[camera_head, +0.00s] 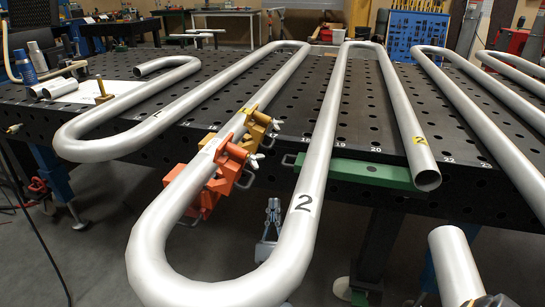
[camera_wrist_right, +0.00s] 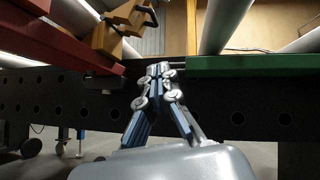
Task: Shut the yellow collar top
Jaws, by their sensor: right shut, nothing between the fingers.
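The yellow collar (camera_head: 257,122) sits on the long pipe near the table's front edge, just behind an orange collar (camera_head: 232,160). I cannot tell clearly how its top stands; a wing screw sticks out on its right. The yellow collar also shows in the right wrist view (camera_wrist_right: 122,30), upper left of the fingers. My right gripper (camera_head: 273,203) points up, shut and empty, between the two pipe legs, in front of and below the yellow collar, apart from it. Its closed fingertips show in the right wrist view (camera_wrist_right: 160,68). My left gripper is out of view.
The pipe marked 2 (camera_head: 303,202) runs just right of my right gripper, and its bend closes the front. A green bar (camera_head: 372,173) lies along the table edge. The black perforated table (camera_head: 340,130) carries more bent pipes.

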